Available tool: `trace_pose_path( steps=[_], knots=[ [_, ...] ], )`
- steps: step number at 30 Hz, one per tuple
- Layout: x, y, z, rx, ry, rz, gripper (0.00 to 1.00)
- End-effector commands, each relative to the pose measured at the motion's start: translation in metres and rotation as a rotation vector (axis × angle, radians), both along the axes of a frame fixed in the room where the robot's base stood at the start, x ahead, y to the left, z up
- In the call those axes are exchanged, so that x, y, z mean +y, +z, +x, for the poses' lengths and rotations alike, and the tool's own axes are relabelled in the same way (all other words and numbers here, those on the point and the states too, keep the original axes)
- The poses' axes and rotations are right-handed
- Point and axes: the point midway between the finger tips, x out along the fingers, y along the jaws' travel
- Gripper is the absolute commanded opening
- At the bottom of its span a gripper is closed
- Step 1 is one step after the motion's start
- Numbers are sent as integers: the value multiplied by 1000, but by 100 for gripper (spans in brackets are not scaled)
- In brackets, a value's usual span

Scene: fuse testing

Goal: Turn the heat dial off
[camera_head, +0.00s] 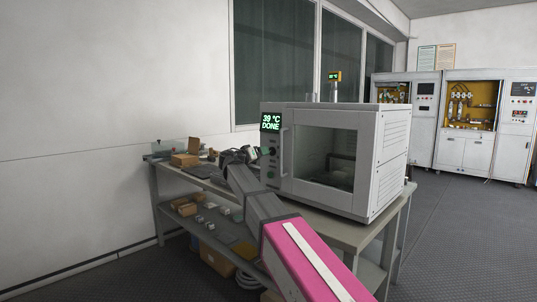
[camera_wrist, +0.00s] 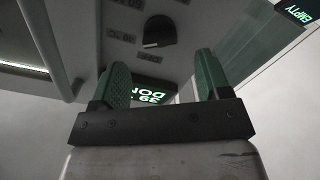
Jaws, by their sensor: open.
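A white oven (camera_head: 365,150) stands on the bench, its green display (camera_head: 270,122) reading "39 °C DONE". Below it on the panel is a dark dial (camera_head: 272,151), with another dark knob (camera_head: 270,173) lower down. My gripper (camera_head: 240,156) is left of the panel in the head view, partly hidden by my arm. In the wrist view my gripper (camera_wrist: 162,75) is open and empty, its green fingers apart. A black dial (camera_wrist: 160,31) with a pale pointer mark lies beyond the fingertips, not between them. The upside-down display (camera_wrist: 152,92) shows between the fingers.
The oven door window (camera_head: 325,155) and its handle (camera_head: 284,152) are right of the panel. The bench (camera_head: 345,232) holds a cardboard box (camera_head: 184,160) and small items at left. Cabinets (camera_head: 465,150) stand at the back right.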

Motion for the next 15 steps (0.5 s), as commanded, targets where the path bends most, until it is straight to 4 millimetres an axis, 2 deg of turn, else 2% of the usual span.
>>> trace_pose_path(
  steps=[1,6,15],
  knots=[
    [-7,0,9,0,-2,0,70],
    [-25,0,26,0,-1,0,70],
    [-38,0,39,0,0,0,70]
  ],
)
